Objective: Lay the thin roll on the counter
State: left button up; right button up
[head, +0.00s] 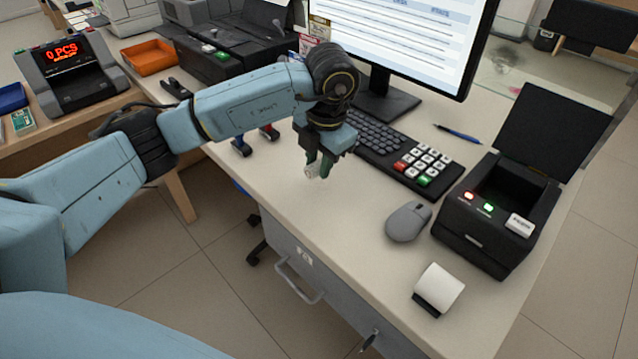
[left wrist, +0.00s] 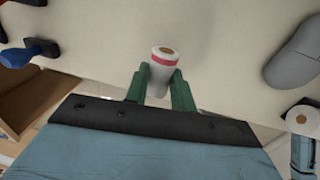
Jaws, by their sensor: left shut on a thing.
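My left gripper (head: 318,168) is over the counter (head: 290,205), in front of the keyboard. Its green fingers are shut on a thin white roll (head: 309,171), which is mostly hidden by them in the head view. In the left wrist view the thin roll (left wrist: 161,72) sits between the fingertips (left wrist: 160,83). It has a pink band near one end and a brown core in the end face. I cannot tell if the roll touches the counter.
A thicker white roll (head: 440,287) lies near the counter's front edge. A grey mouse (head: 408,221), a keyboard (head: 385,145) and an open black printer (head: 497,218) are to the right. Blue- and red-handled stamps (head: 242,147) stand left of the gripper. Counter between gripper and mouse is clear.

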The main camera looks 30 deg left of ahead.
aim_at(319, 192)
pick_arm(q)
notch_tip(319, 192, down, 4)
jog(key=shift+f+b, duration=0.2)
jog(key=shift+b, duration=0.25)
jog(key=shift+f, duration=0.25)
pick_arm(e)
jog(key=r, duration=0.1)
jog(key=w, duration=0.1)
jog(key=r, duration=0.1)
jog(key=shift+w+a+r, duration=0.25)
jog(key=shift+w+r, duration=0.05)
jog(key=shift+w, duration=0.1)
pick_arm(q)
jog(key=shift+f, duration=0.15)
pick_arm(e)
jog(key=shift+w+a+r, duration=0.1)
pick_arm(q)
jog(key=o, duration=1)
jog(key=shift+s, duration=0.1)
jog(key=shift+c, duration=0.2)
pick_arm(e)
jog(key=shift+a+r, duration=0.1)
jog(key=shift+r, duration=0.05)
